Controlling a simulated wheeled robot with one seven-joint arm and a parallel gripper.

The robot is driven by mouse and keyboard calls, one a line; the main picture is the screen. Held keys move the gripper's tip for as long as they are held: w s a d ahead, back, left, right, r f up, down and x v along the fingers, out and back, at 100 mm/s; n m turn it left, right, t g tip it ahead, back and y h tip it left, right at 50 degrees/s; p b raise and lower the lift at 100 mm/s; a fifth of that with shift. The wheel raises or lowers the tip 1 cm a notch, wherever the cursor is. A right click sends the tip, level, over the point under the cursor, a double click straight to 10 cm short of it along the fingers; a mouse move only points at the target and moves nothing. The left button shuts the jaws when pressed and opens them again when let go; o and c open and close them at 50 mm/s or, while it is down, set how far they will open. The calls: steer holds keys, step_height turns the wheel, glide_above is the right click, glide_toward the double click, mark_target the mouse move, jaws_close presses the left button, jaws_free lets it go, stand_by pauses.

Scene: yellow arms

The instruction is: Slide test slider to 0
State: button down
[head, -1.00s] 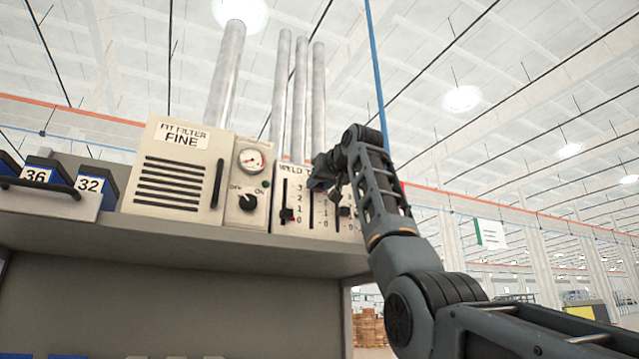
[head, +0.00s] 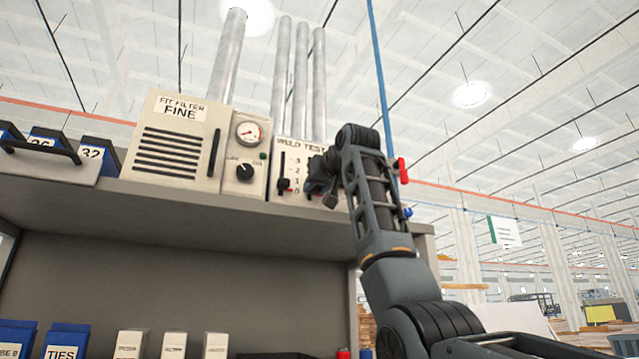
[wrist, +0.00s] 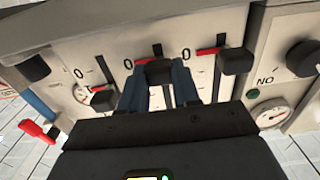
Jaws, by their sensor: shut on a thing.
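The weld test panel (head: 290,160) stands on the shelf in the head view, with its right part hidden behind my arm. The wrist view shows it upside down, with several sliders. My gripper (wrist: 160,82) has its blue fingers on either side of the middle black slider knob (wrist: 158,68), shut on it. That knob sits close to the red mark beside its 0. Another slider knob (wrist: 235,61) is to the right and one (wrist: 102,100) to the left. In the head view my gripper (head: 318,183) is at the panel front; its fingertips are unclear.
A filter box (head: 175,140) and a gauge panel with a rotary knob (head: 245,172) stand left of the weld panel. The shelf edge (head: 200,205) runs below. Blue bins (head: 92,158) are at far left. A red part (wrist: 36,130) shows at left in the wrist view.

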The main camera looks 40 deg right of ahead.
steer(key=shift+w+f, duration=0.15)
steer(key=shift+f, duration=0.25)
steer(key=c, duration=1.2)
jaws_free()
steer(key=shift+c, duration=0.2)
steer(key=o, duration=0.4)
steer(key=shift+o, duration=0.2)
steer(key=shift+r, duration=0.1)
steer(key=b+v, duration=0.2)
steer(key=v, duration=0.6)
